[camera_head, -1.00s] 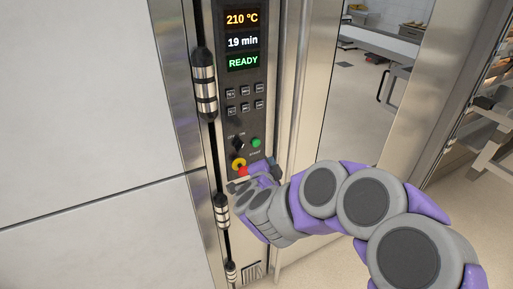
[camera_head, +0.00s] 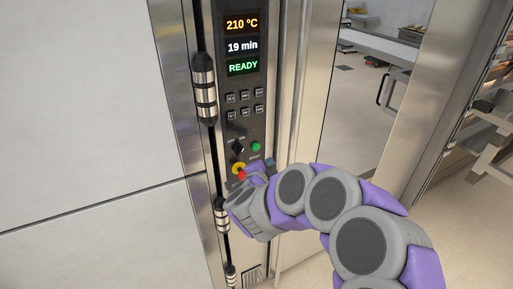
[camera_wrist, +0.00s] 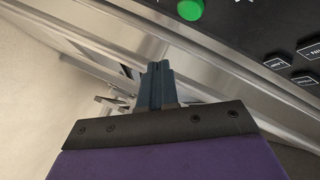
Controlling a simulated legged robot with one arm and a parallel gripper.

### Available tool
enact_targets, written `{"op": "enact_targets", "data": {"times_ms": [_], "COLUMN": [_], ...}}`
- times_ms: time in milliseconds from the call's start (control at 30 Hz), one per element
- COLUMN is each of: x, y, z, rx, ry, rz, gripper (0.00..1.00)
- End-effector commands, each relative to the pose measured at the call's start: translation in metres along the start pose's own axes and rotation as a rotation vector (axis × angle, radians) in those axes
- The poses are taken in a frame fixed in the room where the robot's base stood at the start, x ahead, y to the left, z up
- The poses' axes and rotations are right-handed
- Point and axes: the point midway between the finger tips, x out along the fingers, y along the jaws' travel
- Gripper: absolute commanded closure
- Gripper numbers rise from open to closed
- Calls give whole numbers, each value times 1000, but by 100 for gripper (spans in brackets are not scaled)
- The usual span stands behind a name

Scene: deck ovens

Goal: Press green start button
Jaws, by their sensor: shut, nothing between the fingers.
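The green start button (camera_head: 256,146) is on the oven's dark control panel, right of a black knob (camera_head: 238,147). It also shows as a green disc at the top of the wrist view (camera_wrist: 190,9). My gripper (camera_head: 268,163) is low at the panel's right edge, just below the green button in the head view. In the wrist view my gripper's fingers (camera_wrist: 157,85) are together and empty, pointing up toward the button, with a visible gap between them and it.
A red and yellow emergency button (camera_head: 239,169) sits left of my gripper. Several small keys (camera_head: 244,104) and displays reading 210 °C, 19 min and READY (camera_head: 243,67) are above. A steel hinge (camera_head: 204,88) stands at the left.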

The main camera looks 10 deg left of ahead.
Motion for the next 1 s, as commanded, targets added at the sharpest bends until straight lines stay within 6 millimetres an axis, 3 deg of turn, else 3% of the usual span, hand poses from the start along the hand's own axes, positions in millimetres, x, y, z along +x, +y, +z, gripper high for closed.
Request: {"op": "enact_targets", "data": {"times_ms": [400,1000], "x": [32,36], "y": [-23,-26], "z": [23,27], "rx": [-1,0], "ry": [-1,-3], "rz": [2,1], "gripper": [100,100]}}
